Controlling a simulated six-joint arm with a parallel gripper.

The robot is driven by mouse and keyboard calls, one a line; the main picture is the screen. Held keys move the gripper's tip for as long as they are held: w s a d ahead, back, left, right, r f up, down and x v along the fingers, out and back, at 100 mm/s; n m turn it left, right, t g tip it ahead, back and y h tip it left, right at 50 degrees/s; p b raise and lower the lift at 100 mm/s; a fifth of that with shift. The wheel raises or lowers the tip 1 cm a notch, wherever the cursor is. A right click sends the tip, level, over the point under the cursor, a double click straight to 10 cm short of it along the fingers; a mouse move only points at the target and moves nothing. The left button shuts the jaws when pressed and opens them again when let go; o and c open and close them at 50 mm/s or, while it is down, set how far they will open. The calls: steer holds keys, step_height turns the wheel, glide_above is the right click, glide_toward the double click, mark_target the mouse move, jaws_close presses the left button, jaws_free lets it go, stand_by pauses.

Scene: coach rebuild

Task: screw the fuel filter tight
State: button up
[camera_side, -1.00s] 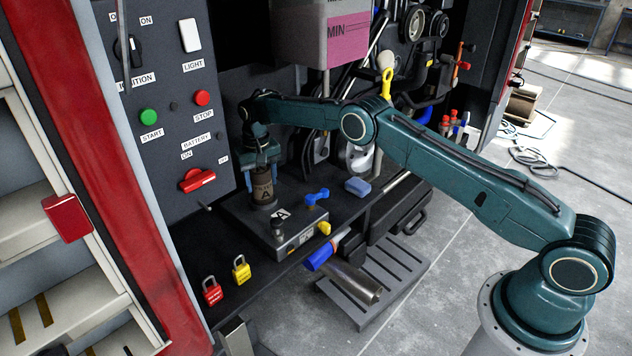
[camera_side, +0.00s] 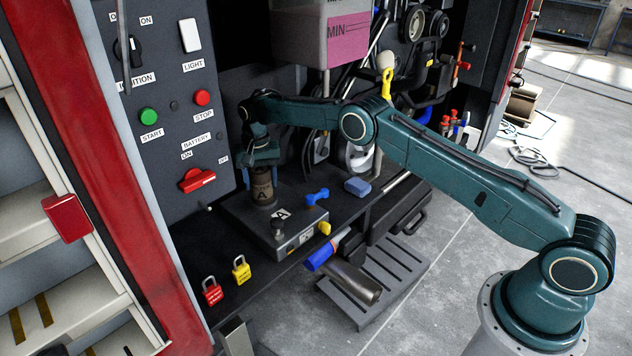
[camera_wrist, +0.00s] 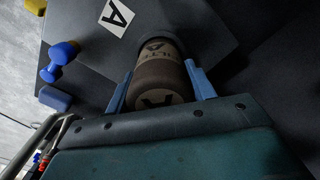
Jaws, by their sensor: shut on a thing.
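The fuel filter (camera_side: 262,188) is a brown-grey cylinder marked with a letter A. It stands upright at the back left corner of a dark metal block (camera_side: 290,236) that has a white A label on top. My gripper (camera_side: 262,168) is above it, pointing down, with its fingers around the filter's upper part. In the wrist view, the blue fingers of my gripper (camera_wrist: 163,88) lie on either side of the filter (camera_wrist: 158,74) and are shut on it. The joint between filter and block is hard to see.
A blue dumbbell-shaped piece (camera_side: 317,197) and a blue block (camera_side: 357,187) lie right of the filter. A red padlock (camera_side: 212,292) and a yellow padlock (camera_side: 241,270) are in front. The switch panel with a red battery handle (camera_side: 197,180) stands close on the left.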

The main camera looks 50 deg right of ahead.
steer(key=shift+w+r+m, duration=0.1)
steer(key=shift+r+m, duration=0.1)
steer(key=shift+m, duration=0.9)
steer(key=shift+r+m, duration=0.2)
steer(key=shift+m, duration=1.9)
steer(key=shift+r+m, duration=0.15)
steer(key=shift+m, duration=3.05)
steer(key=m, duration=0.2)
steer(key=shift+r+m, duration=0.1)
steer(key=shift+m, duration=0.3)
steer(key=shift+c, duration=1)
steer(key=shift+m, duration=0.4)
